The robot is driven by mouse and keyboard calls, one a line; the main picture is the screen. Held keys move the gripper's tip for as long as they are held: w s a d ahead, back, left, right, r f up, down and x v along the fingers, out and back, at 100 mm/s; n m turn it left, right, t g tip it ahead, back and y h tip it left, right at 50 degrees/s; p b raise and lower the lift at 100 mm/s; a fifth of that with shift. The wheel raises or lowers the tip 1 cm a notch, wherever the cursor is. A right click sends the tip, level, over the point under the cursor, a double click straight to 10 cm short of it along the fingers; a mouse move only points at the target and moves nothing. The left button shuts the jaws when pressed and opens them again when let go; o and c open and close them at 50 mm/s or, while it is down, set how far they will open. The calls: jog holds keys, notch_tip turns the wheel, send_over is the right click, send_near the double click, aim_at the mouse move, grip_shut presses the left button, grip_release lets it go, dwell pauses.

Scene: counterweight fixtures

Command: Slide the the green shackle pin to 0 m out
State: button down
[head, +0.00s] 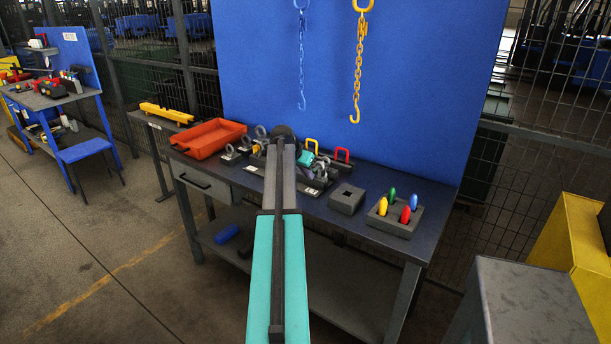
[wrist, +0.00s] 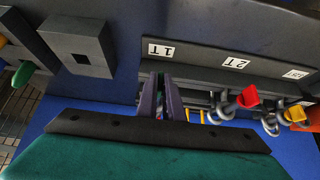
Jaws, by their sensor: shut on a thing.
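My gripper (wrist: 162,84) reaches into a dark shackle rack (wrist: 210,77) at the label 1T, with its purple fingers close together. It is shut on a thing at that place. The green shackle pin itself does not show; the fingers hide it, so how far out it stands cannot be told. A shackle with a red pin (wrist: 247,97) stands beside it at 2T, and one with a yellow pin (wrist: 279,103) at the third label. In the head view my arm covers part of the rack, and the teal gripper body (head: 305,159) shows just right of it.
On the bench (head: 345,212) stand an orange tray (head: 208,139) at the left, a grey block with a square hole (head: 346,199), and a holder (head: 390,226) with several coloured pieces. Blue and yellow chains (head: 357,75) hang before a blue panel (head: 420,90).

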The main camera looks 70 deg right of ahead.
aim_at(314, 169)
jog(key=shift+s+d, duration=0.25)
jog(key=shift+d, duration=0.75)
jog(key=shift+s+d, duration=0.25)
jog(key=shift+d, duration=0.7)
dwell(1.4)
jog(key=c, duration=1.8)
grip_release()
jog(key=shift+c, duration=0.2)
jog(key=shift+a+r, duration=0.1)
jog(key=p+v, duration=0.2)
jog(key=v, duration=0.4)
jog(key=shift+a+r, duration=0.25)
jog(key=shift+r, duration=0.1)
jog(key=shift+c, duration=0.4)
